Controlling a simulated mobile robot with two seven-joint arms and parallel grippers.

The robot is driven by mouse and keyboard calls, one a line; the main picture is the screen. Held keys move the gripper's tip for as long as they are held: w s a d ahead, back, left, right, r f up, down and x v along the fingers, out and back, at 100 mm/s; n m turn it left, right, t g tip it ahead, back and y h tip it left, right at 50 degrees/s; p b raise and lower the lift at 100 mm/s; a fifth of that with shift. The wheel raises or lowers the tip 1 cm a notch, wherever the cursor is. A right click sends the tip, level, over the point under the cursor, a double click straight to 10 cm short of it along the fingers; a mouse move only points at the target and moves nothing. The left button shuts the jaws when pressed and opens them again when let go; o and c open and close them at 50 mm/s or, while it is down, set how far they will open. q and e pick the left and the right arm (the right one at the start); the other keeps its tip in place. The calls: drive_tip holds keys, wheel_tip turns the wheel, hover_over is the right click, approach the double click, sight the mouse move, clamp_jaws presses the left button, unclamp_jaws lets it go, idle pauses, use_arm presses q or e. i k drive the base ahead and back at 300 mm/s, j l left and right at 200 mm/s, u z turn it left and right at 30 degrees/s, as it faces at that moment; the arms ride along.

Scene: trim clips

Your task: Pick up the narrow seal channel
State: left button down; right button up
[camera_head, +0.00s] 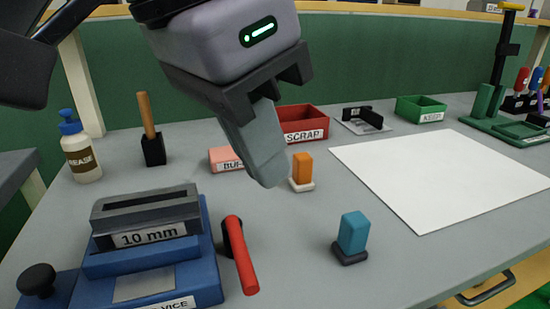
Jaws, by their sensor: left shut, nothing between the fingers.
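My left gripper (264,172) hangs over the middle of the table, fingers pointing down, shut and empty. Its tips show just left of an orange block on a pale base (303,168); I cannot tell whether they touch. No piece is clearly recognisable as the narrow seal channel. Dark upright pieces (371,119) stand on a pale plate at the back; I cannot tell what they are. A grey slotted piece marked 10 mm (150,211) sits on the blue vice (206,255) at front left. My right gripper is not in view.
A red handle (242,256) and a teal block (352,233) stand in front. A red SCRAP bin (318,121), green KEEP bin (423,106) and pink box (222,157) stand behind. A grease bottle (81,151) is left. A white sheet (440,175) lies bare at right.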

sight(134, 219)
drive_tip(key=k, duration=1)
